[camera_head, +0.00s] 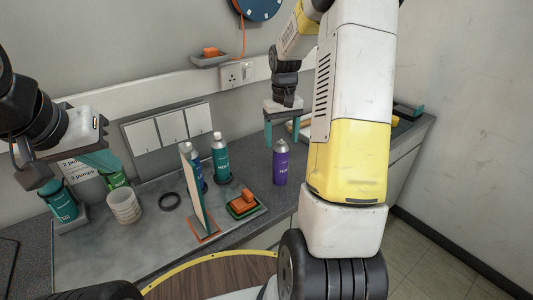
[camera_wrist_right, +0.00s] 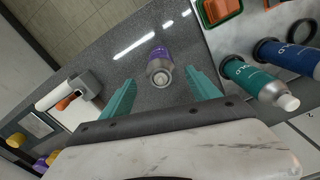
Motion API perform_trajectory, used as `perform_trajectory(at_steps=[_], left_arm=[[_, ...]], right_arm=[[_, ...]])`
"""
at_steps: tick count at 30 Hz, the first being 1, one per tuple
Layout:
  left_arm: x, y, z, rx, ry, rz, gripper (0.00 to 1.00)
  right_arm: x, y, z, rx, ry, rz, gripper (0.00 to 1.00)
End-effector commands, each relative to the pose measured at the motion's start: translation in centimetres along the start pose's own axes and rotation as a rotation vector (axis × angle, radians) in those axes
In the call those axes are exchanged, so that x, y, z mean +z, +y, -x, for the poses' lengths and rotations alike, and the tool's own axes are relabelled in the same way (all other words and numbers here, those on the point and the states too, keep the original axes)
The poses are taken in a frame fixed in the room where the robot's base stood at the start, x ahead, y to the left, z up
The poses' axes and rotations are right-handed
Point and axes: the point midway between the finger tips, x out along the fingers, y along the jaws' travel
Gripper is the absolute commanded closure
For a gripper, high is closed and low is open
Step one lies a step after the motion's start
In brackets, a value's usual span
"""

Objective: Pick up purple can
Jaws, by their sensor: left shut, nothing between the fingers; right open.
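The purple can (camera_head: 280,164) stands upright on the grey counter, to the right of the mirror panel and the orange blocks. My right gripper (camera_head: 282,132) is open above and just behind the can in the head view. In the right wrist view the can (camera_wrist_right: 159,70) shows between the two teal fingers of the right gripper (camera_wrist_right: 162,80), nearer their tips, with its nozzle end facing the camera. I see no finger touching it. My left gripper (camera_head: 100,160) is shut and empty at the left, over the counter near the teal bottles.
A teal bottle (camera_head: 220,158) and a blue bottle (camera_head: 195,165) stand behind the upright mirror panel (camera_head: 197,195). An orange block (camera_head: 243,203) lies on a green tray. Bare counter surrounds the can.

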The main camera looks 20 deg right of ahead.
Motion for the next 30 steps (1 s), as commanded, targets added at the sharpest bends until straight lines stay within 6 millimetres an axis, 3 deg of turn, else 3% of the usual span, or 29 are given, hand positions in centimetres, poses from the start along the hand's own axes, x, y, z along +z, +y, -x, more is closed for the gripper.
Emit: perform_trajectory(at_steps=[9,17,28,30], left_arm=[[0.0,0.0,0.0,0.0,0.0,0.0,1.0],[0.0,0.0,0.0,0.0,0.0,0.0,1.0],[0.0,0.0,0.0,0.0,0.0,0.0,1.0],[0.0,0.0,0.0,0.0,0.0,0.0,1.0]], right_arm=[[0.1,-0.2,-4.3,-0.001,-0.001,0.0,0.3],[0.1,-0.2,-4.5,0.0,0.002,0.0,0.3],[0.1,-0.2,-4.5,0.0,0.001,0.0,1.0],[0.1,-0.2,-4.5,0.0,0.002,-0.001,1.0]])
